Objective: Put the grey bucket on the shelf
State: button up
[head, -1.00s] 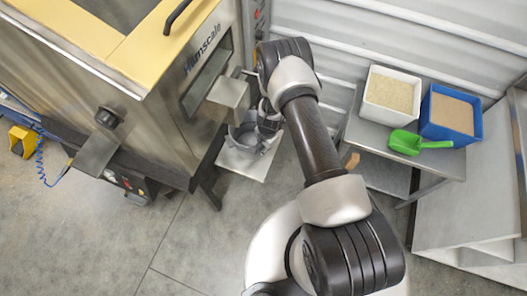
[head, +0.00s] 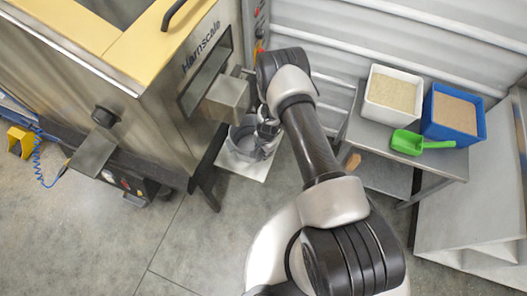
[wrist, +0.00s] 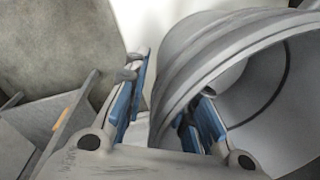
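The grey bucket (head: 243,143) stands upright on a white plate (head: 246,164) beside the machine, just below its spout. My gripper (head: 267,128) is at the bucket's right side, partly hidden by my arm in the head view. In the wrist view, my gripper (wrist: 168,105) has blue-padded fingers on both sides of the wall of the bucket (wrist: 215,45), one outside and one inside. The fingers look apart, with no clear grip on the wall. A grey metal shelf table (head: 357,132) with a lower level stands at right.
A white bin (head: 393,92), a blue bin (head: 455,113) and a green scoop (head: 419,143) occupy the table top. A grey cabinet (head: 468,195) stands at far right. The hopper machine (head: 150,120) fills the left, its spout (head: 226,98) close to my gripper. The floor in front is clear.

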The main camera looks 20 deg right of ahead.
notch_tip(320, 180, up, 44)
jog(key=a+n+t+y+p, duration=0.1)
jog(key=a+n+t+p, duration=0.1)
jog(key=n+p, duration=0.3)
jog(key=s+d+r+n+t, duration=0.1)
jog(key=s+r+n, duration=0.2)
jog(key=s+r, duration=0.6)
jog(key=s+d+r+n+h, duration=0.1)
jog(key=s+r+n, duration=0.3)
jog(key=s+r, duration=0.5)
jog(key=s+b, duration=0.1)
jog(key=s, duration=0.6)
jog(key=shift+s+d+t, duration=0.15)
jog(key=shift+s+t, duration=0.2)
jog(key=shift+t, duration=0.05)
jog(key=shift+o, duration=0.2)
